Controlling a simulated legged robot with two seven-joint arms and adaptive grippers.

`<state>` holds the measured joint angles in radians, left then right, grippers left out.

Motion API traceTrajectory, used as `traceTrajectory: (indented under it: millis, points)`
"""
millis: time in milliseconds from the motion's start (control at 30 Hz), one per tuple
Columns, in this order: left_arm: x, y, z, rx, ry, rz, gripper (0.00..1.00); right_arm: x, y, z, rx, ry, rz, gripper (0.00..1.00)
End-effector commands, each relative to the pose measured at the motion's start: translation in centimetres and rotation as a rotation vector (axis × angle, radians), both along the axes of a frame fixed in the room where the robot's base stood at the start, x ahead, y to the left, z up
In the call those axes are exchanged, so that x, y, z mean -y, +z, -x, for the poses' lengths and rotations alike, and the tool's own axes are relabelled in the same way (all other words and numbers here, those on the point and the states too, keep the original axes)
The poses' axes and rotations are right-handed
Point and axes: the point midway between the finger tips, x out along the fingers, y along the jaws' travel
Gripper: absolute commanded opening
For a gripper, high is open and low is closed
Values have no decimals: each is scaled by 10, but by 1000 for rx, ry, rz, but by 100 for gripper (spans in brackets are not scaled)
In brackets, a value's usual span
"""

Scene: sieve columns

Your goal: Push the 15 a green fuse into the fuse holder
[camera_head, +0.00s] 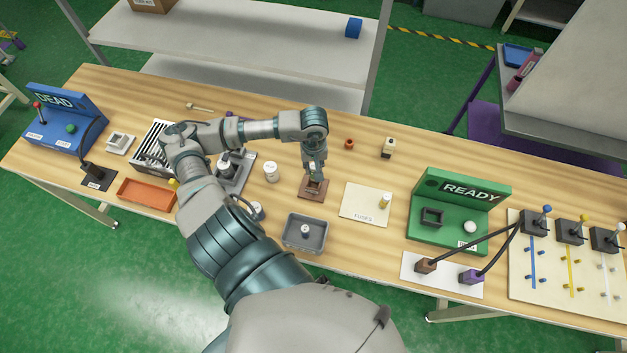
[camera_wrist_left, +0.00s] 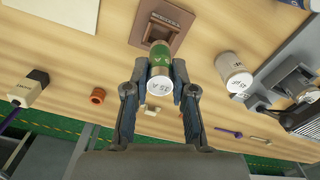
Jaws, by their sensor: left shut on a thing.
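My left gripper (camera_head: 315,171) is shut on the green fuse (camera_wrist_left: 178,72), which has a silver rim and a white end marked "15 A" facing the left wrist camera. The brown fuse holder (camera_head: 304,191) stands on the table just below the gripper. In the left wrist view the holder (camera_wrist_left: 187,22) lies beyond the fuse's far end. The fuse overlaps the holder's near edge there, and I cannot tell whether they touch. In the head view the fuse is mostly hidden by the fingers. My right gripper is not in view.
A cream "FUSES" card (camera_head: 360,205) with a pale fuse (camera_head: 384,201) lies right of the holder. A white cylinder (camera_head: 271,172) stands left. A grey tray (camera_head: 290,239) is in front. An orange ring (camera_head: 349,144) and a small block (camera_head: 388,148) are behind. A green "READY" stand (camera_head: 430,190) is farther right.

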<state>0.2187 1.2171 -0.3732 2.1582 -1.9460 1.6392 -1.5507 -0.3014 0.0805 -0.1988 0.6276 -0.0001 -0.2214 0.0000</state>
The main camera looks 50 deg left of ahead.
Motion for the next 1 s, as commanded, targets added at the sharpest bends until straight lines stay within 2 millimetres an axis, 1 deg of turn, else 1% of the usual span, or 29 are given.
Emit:
traceTrajectory:
  millis: [33,100,267,500,800,833,867,900,933,1000]
  points:
    - [1,-10,1,-3,2,4,0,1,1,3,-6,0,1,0]
    - [0,-21,1,-2,2,3,0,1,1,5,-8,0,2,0]
    - [-1,-34,0,-1,2,3,0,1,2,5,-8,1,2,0]
    - [-1,-66,0,-1,2,3,0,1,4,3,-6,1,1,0]
    - [0,-68,0,1,1,1,0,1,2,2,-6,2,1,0]
    - [0,-68,0,1,1,1,27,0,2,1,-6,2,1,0]
    - [0,-68,0,1,1,1,35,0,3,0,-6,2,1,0]
    - [0,-68,0,1,1,1,45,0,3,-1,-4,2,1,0]
    - [0,-68,0,2,1,1,50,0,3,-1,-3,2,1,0]
    - [0,-68,0,2,1,1,50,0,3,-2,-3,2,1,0]
